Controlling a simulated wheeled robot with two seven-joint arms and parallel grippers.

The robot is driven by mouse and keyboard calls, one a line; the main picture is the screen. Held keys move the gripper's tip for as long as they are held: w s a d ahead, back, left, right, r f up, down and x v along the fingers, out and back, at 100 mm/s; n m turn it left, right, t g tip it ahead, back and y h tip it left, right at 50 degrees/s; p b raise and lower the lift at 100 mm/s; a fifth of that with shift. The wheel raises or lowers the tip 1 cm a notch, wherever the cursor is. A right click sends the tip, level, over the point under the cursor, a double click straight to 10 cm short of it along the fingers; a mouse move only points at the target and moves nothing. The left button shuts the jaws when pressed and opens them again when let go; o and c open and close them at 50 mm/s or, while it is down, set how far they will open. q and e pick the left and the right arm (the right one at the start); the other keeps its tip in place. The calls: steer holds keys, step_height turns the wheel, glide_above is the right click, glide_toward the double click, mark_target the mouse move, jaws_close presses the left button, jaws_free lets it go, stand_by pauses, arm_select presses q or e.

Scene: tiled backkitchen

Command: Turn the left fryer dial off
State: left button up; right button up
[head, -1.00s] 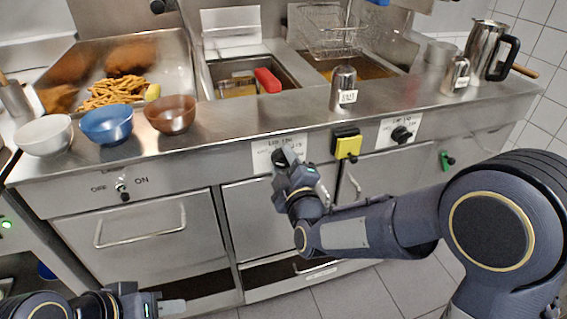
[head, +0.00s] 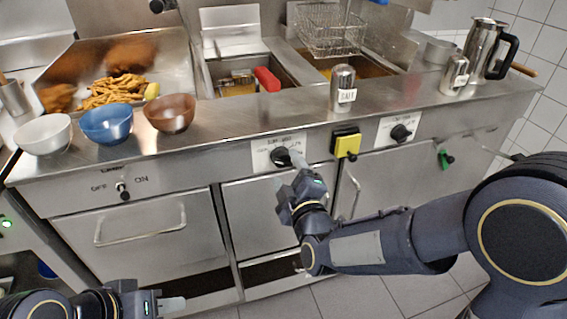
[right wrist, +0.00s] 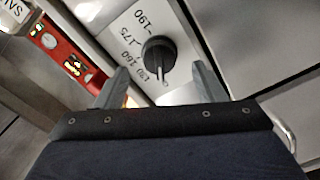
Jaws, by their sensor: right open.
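The left fryer dial (head: 281,157) is a black round knob on a white marked plate on the counter front. In the right wrist view the dial (right wrist: 158,55) shows its plate with 160, 175 and 190 marks, and its pale pointer end lies toward the gripper. My right gripper (head: 297,160) is at the dial in the head view. In the wrist view its fingers (right wrist: 160,82) are open, one on each side of the dial's near end, with no clear contact. My left gripper (head: 172,304) is low at the bottom left, away from the dial; its finger opening is unclear.
The right fryer dial (head: 401,132) and a yellow-black switch box (head: 346,142) are to the right. An on/off switch (head: 123,190) is at the left. Bowls and a salt shaker (head: 343,88) stand on the counter above. Door handles (head: 140,228) stick out below.

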steer(key=v, duration=0.4)
steer(key=shift+d, duration=0.1)
stand_by(0.3)
steer(key=s+d+f+m+g, duration=0.1)
steer(key=s+d+m+g, duration=0.4)
steer(key=d+m, duration=0.5)
steer(key=s+d+f+m+g+h, duration=0.1)
steer(key=s+d+f+m+g, duration=0.2)
steer(key=s, duration=0.6)
steer(key=s+d+f+m+g+h, duration=0.1)
steer(key=s+d+m+g, duration=0.2)
steer(key=s+d+m, duration=0.45)
step_height(320, 180, up, 22)
steer(key=s+a+n+p, duration=0.1)
steer(key=a+n+p, duration=0.1)
steer(key=p, duration=2)
steer(key=shift+s+n+g, duration=0.25)
steer(key=shift+n+g, duration=0.05)
steer(key=shift+n, duration=0.25)
